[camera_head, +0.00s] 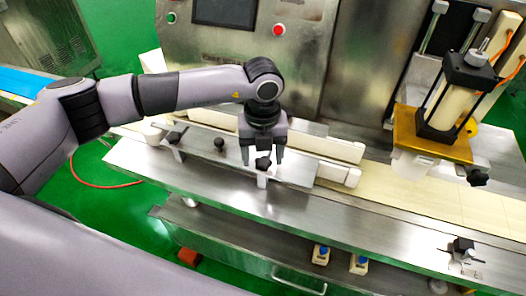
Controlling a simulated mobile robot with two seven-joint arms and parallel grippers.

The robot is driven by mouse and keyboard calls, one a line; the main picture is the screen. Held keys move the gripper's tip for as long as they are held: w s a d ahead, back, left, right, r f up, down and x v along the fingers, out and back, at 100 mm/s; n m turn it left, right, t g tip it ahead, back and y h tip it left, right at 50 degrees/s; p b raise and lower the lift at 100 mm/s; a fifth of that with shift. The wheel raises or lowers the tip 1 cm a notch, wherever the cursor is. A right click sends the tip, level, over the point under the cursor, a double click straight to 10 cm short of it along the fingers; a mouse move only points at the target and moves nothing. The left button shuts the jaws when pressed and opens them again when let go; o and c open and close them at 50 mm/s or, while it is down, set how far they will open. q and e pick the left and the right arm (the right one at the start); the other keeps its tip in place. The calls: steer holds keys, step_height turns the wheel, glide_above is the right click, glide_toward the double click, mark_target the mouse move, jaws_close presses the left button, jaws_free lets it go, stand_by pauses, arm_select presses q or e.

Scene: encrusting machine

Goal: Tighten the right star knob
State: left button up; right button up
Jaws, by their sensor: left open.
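A black star knob (263,164) sits on a bracket at the front edge of the steel conveyor bed. My left gripper (262,156) points down over this knob. Its two fingers are apart, one on each side of the knob, and I cannot tell whether they touch it. Another black star knob (174,138) sits on a bracket further left along the same guide. A rounder black knob (219,144) stands between the two. My right gripper is not in view.
The steel machine panel (185,50) with a red button (278,30) stands behind my gripper. White guide rails (310,145) run close behind the knob. A black and gold press unit (430,135) stands at the right. The steel bed's front strip (330,210) is clear.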

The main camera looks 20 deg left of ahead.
arm_select(q)
steer(key=shift+f, duration=0.1)
steer(key=c, duration=1.1)
steer(key=shift+o, duration=0.2)
